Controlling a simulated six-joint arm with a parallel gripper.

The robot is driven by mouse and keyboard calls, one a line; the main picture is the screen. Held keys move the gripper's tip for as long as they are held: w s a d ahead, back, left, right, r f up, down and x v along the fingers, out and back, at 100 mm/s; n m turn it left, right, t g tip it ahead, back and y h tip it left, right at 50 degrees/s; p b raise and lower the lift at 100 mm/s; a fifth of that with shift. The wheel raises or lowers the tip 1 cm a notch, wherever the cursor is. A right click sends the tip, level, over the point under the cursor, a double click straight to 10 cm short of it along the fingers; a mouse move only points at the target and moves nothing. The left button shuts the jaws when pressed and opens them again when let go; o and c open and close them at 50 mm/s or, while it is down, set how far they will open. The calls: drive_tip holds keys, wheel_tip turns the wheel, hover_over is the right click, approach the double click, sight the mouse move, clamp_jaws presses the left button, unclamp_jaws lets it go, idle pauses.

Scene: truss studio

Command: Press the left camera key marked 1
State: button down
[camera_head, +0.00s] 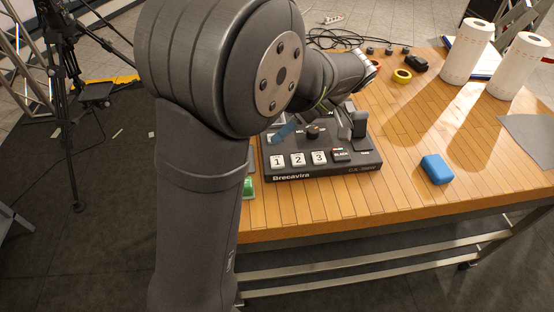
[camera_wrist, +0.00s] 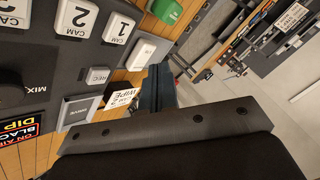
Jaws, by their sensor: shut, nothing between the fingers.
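The black control panel (camera_head: 325,172) lies on the wooden table, with a row of white keys along its front. The key marked 1 (camera_head: 277,161) is the leftmost; it also shows at the upper left in the wrist view (camera_wrist: 119,28). Keys 2 (camera_head: 298,160) and 3 (camera_head: 319,157) sit to its right. My gripper (camera_head: 283,132) is shut and empty, above the panel's left part, behind key 1 in the head view. In the wrist view its dark blue fingers (camera_wrist: 158,85) appear apart from key 1. My arm hides part of the panel's back.
A blue block (camera_head: 437,169) lies right of the panel. A green object (camera_head: 249,187) is at the panel's left side. A lever (camera_head: 358,125) stands up on the panel's right. Two white rolls (camera_head: 467,52), yellow tape (camera_head: 402,76) and cables (camera_head: 335,39) are farther back.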

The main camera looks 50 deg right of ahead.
sight(282, 160)
drive_tip(key=shift+f, duration=2.55)
drive_tip(key=shift+f, duration=0.4)
drive_tip(key=shift+f, duration=0.4)
idle(0.6)
drive_tip(key=shift+r, duration=0.85)
drive_tip(key=shift+r, duration=2.5)
drive_tip(key=shift+f, duration=0.1)
